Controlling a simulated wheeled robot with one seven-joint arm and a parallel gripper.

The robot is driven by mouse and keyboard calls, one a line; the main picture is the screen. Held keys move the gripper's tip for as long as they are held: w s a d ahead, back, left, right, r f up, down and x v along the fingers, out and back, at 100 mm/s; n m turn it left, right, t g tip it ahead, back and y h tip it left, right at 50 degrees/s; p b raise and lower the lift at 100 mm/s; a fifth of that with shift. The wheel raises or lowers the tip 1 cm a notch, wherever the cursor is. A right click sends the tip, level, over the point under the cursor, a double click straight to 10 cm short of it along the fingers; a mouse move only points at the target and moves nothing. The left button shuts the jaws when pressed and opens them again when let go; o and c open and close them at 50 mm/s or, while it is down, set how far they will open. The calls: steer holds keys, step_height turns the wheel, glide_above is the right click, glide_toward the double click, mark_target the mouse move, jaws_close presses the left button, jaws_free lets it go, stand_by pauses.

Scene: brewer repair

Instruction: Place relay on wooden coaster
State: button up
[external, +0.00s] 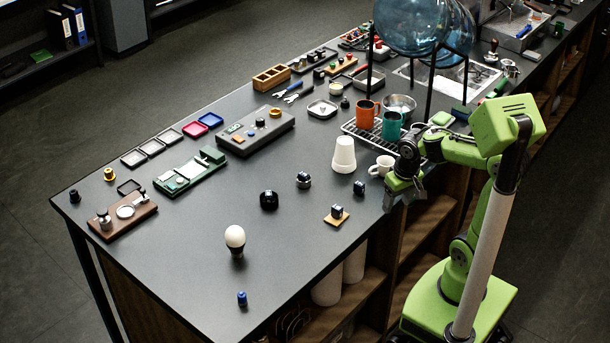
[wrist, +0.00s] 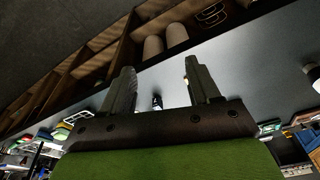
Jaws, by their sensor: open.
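I cannot tell which is the named relay. My gripper (external: 390,202) is open at the table's edge, right of the coaster. In the wrist view its fingers (wrist: 160,68) are apart, with a small dark block (wrist: 157,101) visible beyond the gap, not held. The coaster is not clear there.
A white stacked cup (external: 344,155) and white mug (external: 382,166) stand close to my gripper. Behind are a rack with orange (external: 366,114) and teal (external: 391,126) mugs. A black round part (external: 269,200) and an egg-shaped white piece (external: 235,237) stand left.

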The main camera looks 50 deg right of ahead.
steer(key=s+d+r+n+t, duration=0.1)
steer(key=s+d+n+t, duration=0.1)
steer(key=s, duration=0.6)
steer(key=shift+r+n+t+y, duration=0.3)
steer(key=shift+n+t, duration=0.6)
